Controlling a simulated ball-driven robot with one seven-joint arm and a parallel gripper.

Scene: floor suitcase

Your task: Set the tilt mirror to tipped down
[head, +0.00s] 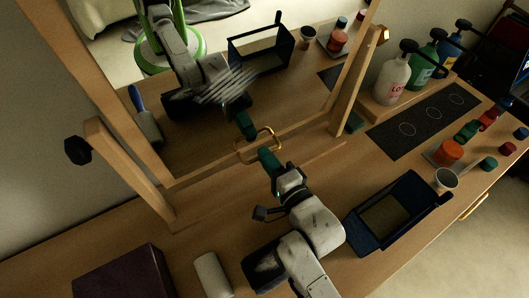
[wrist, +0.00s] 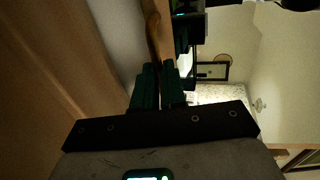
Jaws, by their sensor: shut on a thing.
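The tilt mirror (head: 205,135) stands on the wooden table in a wooden frame between two posts. Its glass reflects the tabletop, the floor and my own arm; its exact tilt is hard to judge. A brass loop handle (head: 268,131) sits on the lower rail. My gripper (head: 264,152) is at this handle with its green fingers closed on it. In the wrist view, the fingers (wrist: 158,68) are close together, and the handle (wrist: 153,38) rises from between their tips beside the glass. The part between the fingers is hidden.
A dark knob (head: 78,150) is on the left post. A blue open caddy (head: 362,222) and a grey cup (head: 446,179) stand right of my arm. A white cylinder (head: 212,274) and a dark purple box (head: 124,274) are at front left. Pump bottles (head: 391,82) stand at back right.

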